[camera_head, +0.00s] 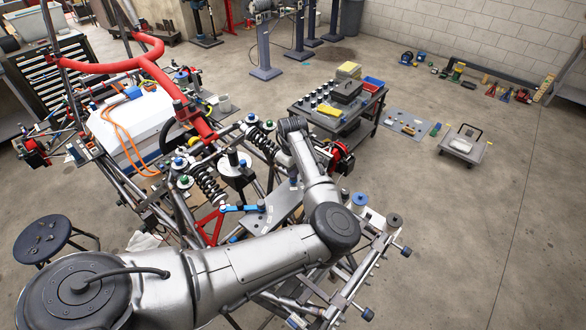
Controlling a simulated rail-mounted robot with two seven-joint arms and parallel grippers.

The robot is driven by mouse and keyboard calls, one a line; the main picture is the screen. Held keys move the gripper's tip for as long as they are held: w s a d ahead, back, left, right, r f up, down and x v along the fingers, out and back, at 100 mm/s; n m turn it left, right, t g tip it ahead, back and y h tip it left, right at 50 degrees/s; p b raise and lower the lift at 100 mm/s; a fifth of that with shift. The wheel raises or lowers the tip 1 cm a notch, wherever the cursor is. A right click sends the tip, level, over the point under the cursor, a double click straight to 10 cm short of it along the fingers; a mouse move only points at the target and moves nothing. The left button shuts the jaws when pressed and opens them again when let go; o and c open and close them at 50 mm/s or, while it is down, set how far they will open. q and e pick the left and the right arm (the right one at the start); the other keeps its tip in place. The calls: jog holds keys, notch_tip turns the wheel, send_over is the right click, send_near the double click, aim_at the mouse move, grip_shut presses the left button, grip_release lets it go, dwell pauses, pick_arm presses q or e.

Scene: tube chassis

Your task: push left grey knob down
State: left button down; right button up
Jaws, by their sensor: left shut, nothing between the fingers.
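My left arm comes in from the lower left, bends at a dark elbow joint and reaches up over the tube chassis (222,228). Its wrist end (292,126) is above the chassis, right of a black coil spring (262,140). The left gripper there is shut and empty; its fingers are mostly hidden. A dark grey round knob (394,220) sits on a white base at the chassis's right side, beside a blue one (360,199). Whether it is the left grey knob I cannot tell; another may be hidden behind my arm. My right gripper is not in view.
Red tubing (105,65) rises at the left of the chassis. A low tool table (342,112) stands behind it, with a flat grey mat (408,126) and a small cart (464,143) to the right. A round stool (42,238) is at left.

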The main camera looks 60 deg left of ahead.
pick_arm(q)
notch_tip(320, 180, up, 5)
jog(key=p, duration=0.4)
jog(key=shift+f+p, duration=0.2)
jog(key=shift+p, duration=0.15)
jog(key=shift+r+b, duration=0.3)
jog(key=shift+b, duration=0.5)
notch_tip(320, 180, up, 9)
jog(key=b, duration=0.2)
jog(key=shift+f, duration=0.15)
